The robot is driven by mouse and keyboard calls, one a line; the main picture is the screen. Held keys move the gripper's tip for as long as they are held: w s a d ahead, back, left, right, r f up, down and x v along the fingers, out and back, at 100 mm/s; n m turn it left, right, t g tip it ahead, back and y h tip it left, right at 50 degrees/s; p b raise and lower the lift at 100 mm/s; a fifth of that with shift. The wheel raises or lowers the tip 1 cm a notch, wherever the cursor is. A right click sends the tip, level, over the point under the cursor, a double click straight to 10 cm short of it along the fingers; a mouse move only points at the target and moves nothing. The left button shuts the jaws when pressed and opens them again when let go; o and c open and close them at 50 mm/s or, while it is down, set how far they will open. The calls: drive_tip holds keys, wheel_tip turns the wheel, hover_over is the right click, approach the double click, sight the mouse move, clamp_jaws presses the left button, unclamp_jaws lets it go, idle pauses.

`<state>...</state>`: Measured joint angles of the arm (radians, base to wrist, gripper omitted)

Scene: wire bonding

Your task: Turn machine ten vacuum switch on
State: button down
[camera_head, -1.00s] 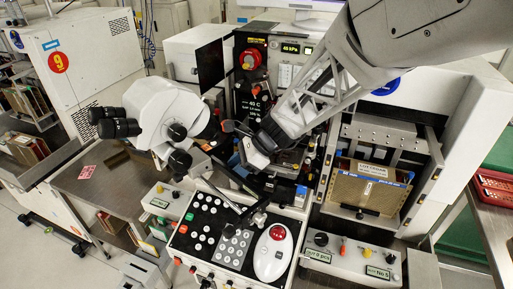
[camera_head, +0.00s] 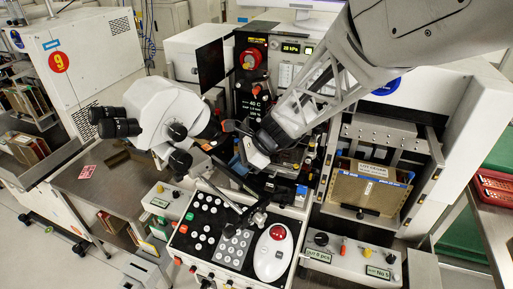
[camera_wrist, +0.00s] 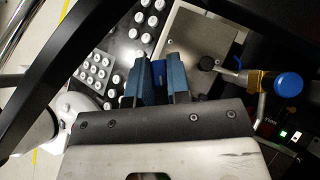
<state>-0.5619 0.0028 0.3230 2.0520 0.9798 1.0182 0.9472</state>
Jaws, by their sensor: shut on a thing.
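My gripper (camera_head: 256,160) reaches down into the dark work area of the middle machine. In the wrist view its two blue fingers (camera_wrist: 158,82) are shut on a small blue part (camera_wrist: 158,70), which shows between them. I cannot tell surely that this part is the vacuum switch; its lower end is hidden by the fingers and gripper body. The middle machine's pressure display (camera_head: 291,48) reads about 28 kPa. I see no number ten on this machine.
A white microscope (camera_head: 165,110) stands left of my gripper. A keypad panel (camera_head: 215,235) with a white mouse-like control (camera_head: 272,252) lies in front. A blue round knob (camera_wrist: 288,87) and a metal plate (camera_wrist: 195,45) are near the fingers. The machine marked 9 (camera_head: 58,63) stands left.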

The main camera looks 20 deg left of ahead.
idle(0.5)
drive_tip(key=c, duration=0.9)
unclamp_jaws()
drive_tip(key=shift+c, duration=0.2)
drive_tip(key=v, duration=0.7)
drive_tip(key=shift+d+r, duration=0.25)
drive_tip(key=shift+r, duration=0.05)
drive_tip(key=shift+w, duration=0.15)
drive_tip(key=shift+c, duration=0.2)
